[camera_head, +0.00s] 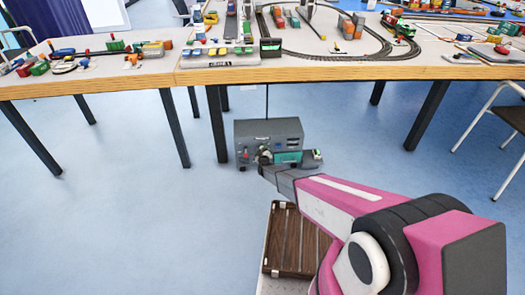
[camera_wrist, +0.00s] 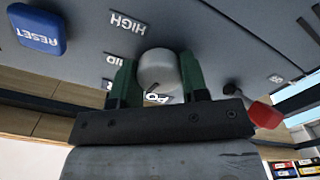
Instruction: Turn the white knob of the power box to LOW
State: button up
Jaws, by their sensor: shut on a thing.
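The power box (camera_head: 283,127) is a dark grey box on the floor in front of the table. My gripper (camera_head: 264,159) is at its front face, at the left part. In the wrist view, the white knob (camera_wrist: 157,66) sits between the two green fingers of my gripper (camera_wrist: 157,76), which is shut on it. The word HIGH (camera_wrist: 127,22) is on the panel at the knob's upper left. A MID label is partly hidden behind the left finger. Lettering below the knob is mostly covered. A small dark mark shows at the knob's lower edge; its setting is unclear.
A blue RESET button (camera_wrist: 36,28) is at the upper left in the wrist view, and a red-tipped lever (camera_wrist: 263,114) is right of the gripper. The table (camera_head: 300,73) with model tracks stands behind the box. A brown slatted case (camera_head: 293,240) is in front.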

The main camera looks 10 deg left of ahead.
jog(key=shift+n, duration=0.9)
jog(key=o, duration=0.9)
jog(key=shift+o, duration=0.2)
